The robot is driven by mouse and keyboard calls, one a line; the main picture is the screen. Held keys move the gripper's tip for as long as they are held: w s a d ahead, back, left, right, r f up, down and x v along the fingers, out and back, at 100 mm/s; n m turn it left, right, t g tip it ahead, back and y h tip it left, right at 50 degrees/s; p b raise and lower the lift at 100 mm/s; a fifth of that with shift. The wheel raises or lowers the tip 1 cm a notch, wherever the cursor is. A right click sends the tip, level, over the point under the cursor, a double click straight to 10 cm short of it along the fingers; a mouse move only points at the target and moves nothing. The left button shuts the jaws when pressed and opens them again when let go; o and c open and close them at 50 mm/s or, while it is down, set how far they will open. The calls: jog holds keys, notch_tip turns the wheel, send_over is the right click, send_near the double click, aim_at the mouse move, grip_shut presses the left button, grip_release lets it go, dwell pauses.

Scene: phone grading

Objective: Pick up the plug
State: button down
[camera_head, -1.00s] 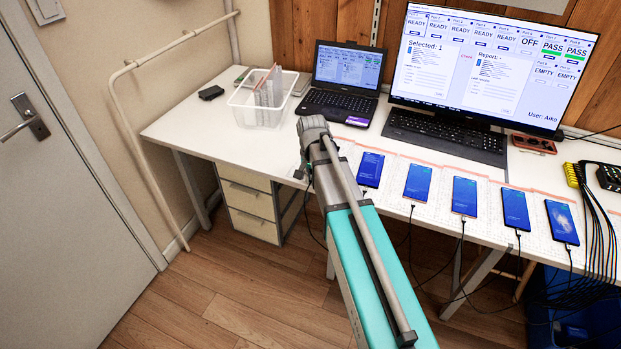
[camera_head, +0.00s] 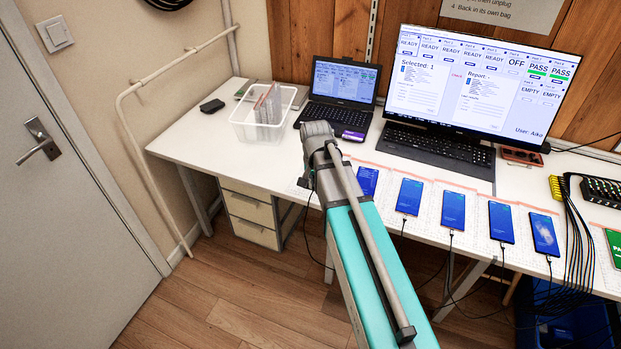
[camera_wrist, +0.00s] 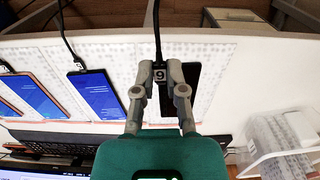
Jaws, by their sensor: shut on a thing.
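A black cable (camera_wrist: 157,28) runs from the plug towards the table edge. A dark-screened phone (camera_wrist: 190,80) lies on its bag right by the fingers, partly covered by them. I cannot tell whether the plug is still seated in this phone. In the head view my gripper (camera_head: 308,180) is mostly hidden by my own arm, at the front edge of the table.
Several blue-lit phones, one of them here (camera_head: 407,196), lie on bags in a row to the right, with cables hanging over the edge. A clear bin (camera_head: 242,126), a laptop (camera_head: 338,110) and a monitor (camera_head: 478,80) stand behind.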

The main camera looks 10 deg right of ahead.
jog(key=s+d+r+p, duration=0.1)
jog(key=s+r+p, duration=0.3)
jog(key=s, duration=0.5)
jog(key=shift+s+d+r, duration=0.25)
jog(key=shift+s+r, duration=0.05)
jog(key=shift+r, duration=0.1)
jog(key=shift+w+f, duration=0.1)
jog(key=b, duration=1.1)
send_over(309, 199)
jog(key=s, duration=0.1)
jog(key=f, duration=1)
jog(key=shift+s+a+f, duration=0.15)
jog(key=shift+a, duration=0.25)
jog(key=shift+f, duration=0.1)
jog(key=shift+w+d+f+b, duration=0.25)
jog(key=shift+w+f+b, duration=0.05)
jog(key=shift+f+b, duration=0.35)
jog(key=shift+w+d+f+b, duration=0.2)
jog(key=shift+w+f+b, duration=0.1)
jog(key=shift+f+b, duration=0.25)
jog(key=shift+f, duration=0.1)
